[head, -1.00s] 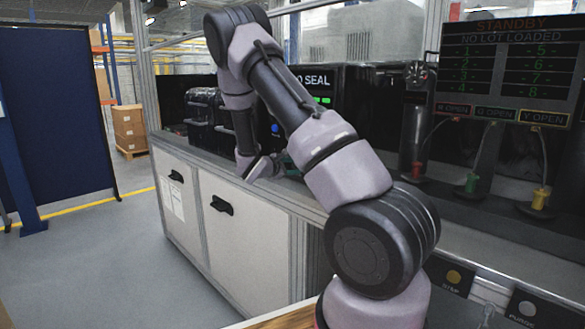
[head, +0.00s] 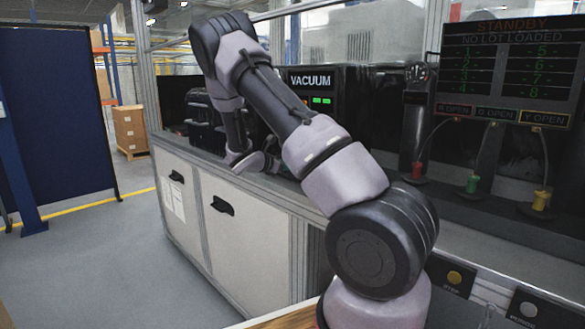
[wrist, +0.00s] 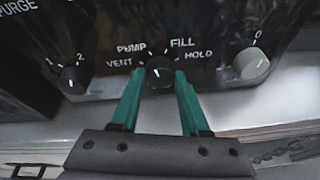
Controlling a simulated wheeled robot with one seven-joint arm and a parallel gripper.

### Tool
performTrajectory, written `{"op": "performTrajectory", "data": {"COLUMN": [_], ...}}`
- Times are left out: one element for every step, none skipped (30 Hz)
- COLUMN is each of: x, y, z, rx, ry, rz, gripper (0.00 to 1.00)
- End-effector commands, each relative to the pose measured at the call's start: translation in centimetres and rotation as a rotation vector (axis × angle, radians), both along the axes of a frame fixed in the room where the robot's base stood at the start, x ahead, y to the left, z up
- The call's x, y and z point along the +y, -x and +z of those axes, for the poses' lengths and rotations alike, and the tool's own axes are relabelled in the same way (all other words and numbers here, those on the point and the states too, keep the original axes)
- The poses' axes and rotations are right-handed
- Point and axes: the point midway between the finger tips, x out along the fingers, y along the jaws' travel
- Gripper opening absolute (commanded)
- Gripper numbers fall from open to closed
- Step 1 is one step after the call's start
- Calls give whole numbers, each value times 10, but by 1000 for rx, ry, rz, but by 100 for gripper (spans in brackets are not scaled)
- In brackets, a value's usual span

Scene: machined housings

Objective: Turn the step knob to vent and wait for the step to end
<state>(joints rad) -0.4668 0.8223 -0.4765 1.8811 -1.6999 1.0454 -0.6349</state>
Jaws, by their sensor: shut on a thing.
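In the wrist view the black step knob (wrist: 160,82) sits among the labels VENT, PUMP, FILL and HOLD on a dark panel. My gripper (wrist: 160,74) has its two green fingers on either side of the knob and is shut on it. A pale mark on the knob seems to point up and left, but I cannot tell surely which label it meets. In the head view the machine's display (head: 311,80) reads VACUUM, with green lights below it. My arm hides the knob there.
Another small knob (wrist: 73,78) marked 1 and 2 is left of my fingers. A grey knob (wrist: 251,64) is to the right. A status screen (head: 508,62) reads STANDBY, NO LOT LOADED. A dark case (head: 200,110) stands on the bench left of my arm.

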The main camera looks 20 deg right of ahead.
Motion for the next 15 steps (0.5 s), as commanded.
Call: {"op": "performTrajectory", "data": {"x": [1,1,1,1,1,2,2,2,2,2,1,2,2,2,2], "y": [0,-1,-1,-1,-1,-2,-2,-2,-2,-2,-3,-3,-3,-3,-4], "z": [-1,-1,-1,-1,-1,-1,-1,-1,-2,-2,-2,-2,-2,-2,-2], "rx": [42,67,104,131,158,194,220,246,283,310,337,372,399,425,460], "ry": [15,24,38,48,57,71,80,90,103,113,123,135,144,155,168], "rz": [0,0,0,1,0,1,0,0,1,-1,-1,-1,0,1,0], "gripper": [0,0,0,0,0,0,0,0,0,0,0,0,0,0,0]}}
